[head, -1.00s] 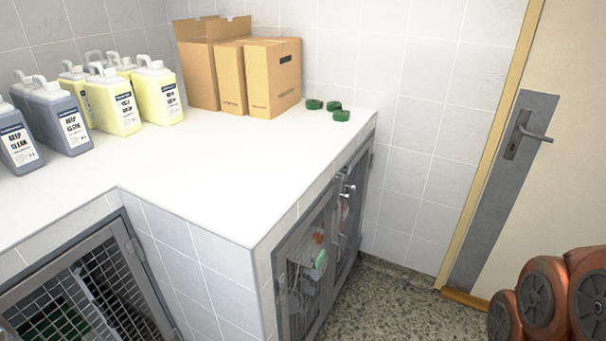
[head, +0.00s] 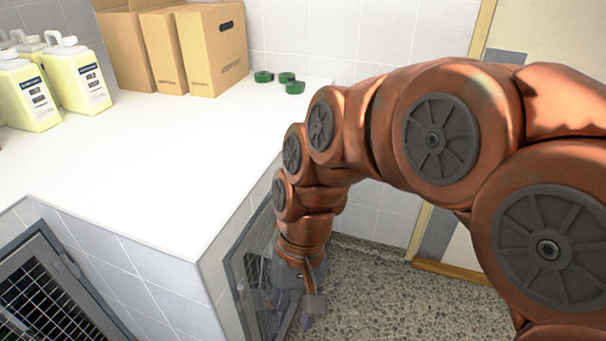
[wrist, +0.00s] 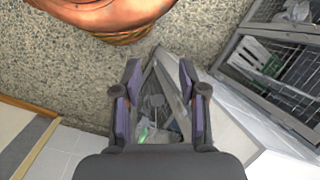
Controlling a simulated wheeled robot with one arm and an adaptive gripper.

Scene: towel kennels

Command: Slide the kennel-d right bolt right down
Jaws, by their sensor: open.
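My gripper (wrist: 158,100) is open and empty in the wrist view, its two dark fingers spread apart. Between and beyond them a grey-framed kennel door (wrist: 172,72) shows at a slant. In the head view my gripper (head: 306,312) points down in front of the kennel fronts (head: 235,272) on the right side of the counter block. My arm covers much of these fronts. I cannot make out the right bolt in either current view, and I cannot tell which door is kennel-d.
The white counter (head: 140,165) holds cardboard boxes (head: 215,50), yellow jugs (head: 75,75) and green rolls (head: 290,82). Another mesh kennel door (head: 45,290) is at the lower left; a mesh kennel (wrist: 275,65) also shows in the wrist view. Speckled floor (head: 375,290) is clear.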

